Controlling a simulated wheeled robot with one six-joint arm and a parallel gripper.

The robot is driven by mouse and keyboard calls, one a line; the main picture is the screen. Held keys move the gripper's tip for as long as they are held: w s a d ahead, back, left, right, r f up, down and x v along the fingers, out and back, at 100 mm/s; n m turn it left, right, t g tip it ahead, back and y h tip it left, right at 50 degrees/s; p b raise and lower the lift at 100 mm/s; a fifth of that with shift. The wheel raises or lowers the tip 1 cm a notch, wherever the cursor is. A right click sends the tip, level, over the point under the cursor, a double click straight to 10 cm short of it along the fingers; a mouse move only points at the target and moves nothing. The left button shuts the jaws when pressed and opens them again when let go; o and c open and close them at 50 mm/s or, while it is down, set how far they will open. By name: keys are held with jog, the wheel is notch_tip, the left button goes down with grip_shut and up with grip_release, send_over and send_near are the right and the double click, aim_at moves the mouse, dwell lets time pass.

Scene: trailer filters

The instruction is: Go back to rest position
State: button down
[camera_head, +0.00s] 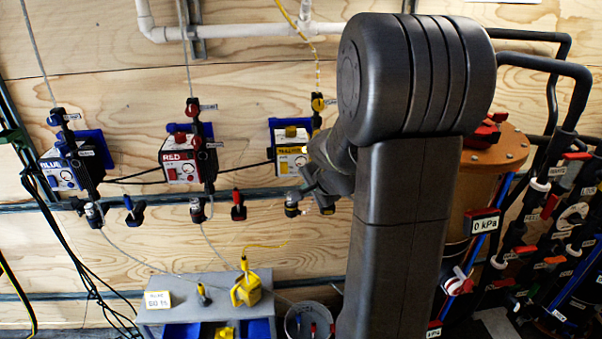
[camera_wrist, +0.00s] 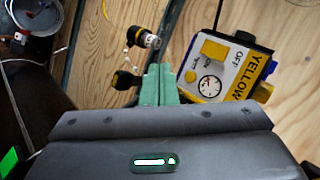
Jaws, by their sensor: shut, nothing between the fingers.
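My gripper (camera_wrist: 159,84) shows in the wrist view as two green fingers pressed together with nothing between them. It points toward the wooden wall, just left of the yellow-labelled box (camera_wrist: 225,66), which has a dial gauge. I cannot tell whether the fingers touch anything. In the head view my dark arm stands upright right of centre and bends at the top. Its wrist is beside the yellow box (camera_head: 289,158), and my fingers are hidden there.
A red box (camera_head: 182,159) and a blue box (camera_head: 64,172) hang on the wall to the left. Below stand a grey bench (camera_head: 160,317) with a yellow tool (camera_head: 247,290) and a bucket (camera_head: 292,322). An orange cylinder (camera_head: 480,190) and dense pipework stand right of my arm.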

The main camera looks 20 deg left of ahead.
jog(key=shift+w, duration=0.1)
jog(key=shift+s+d, duration=0.5)
jog(key=shift+s, duration=0.4)
jog(key=shift+s+d, duration=0.5)
jog(key=shift+s, duration=0.4)
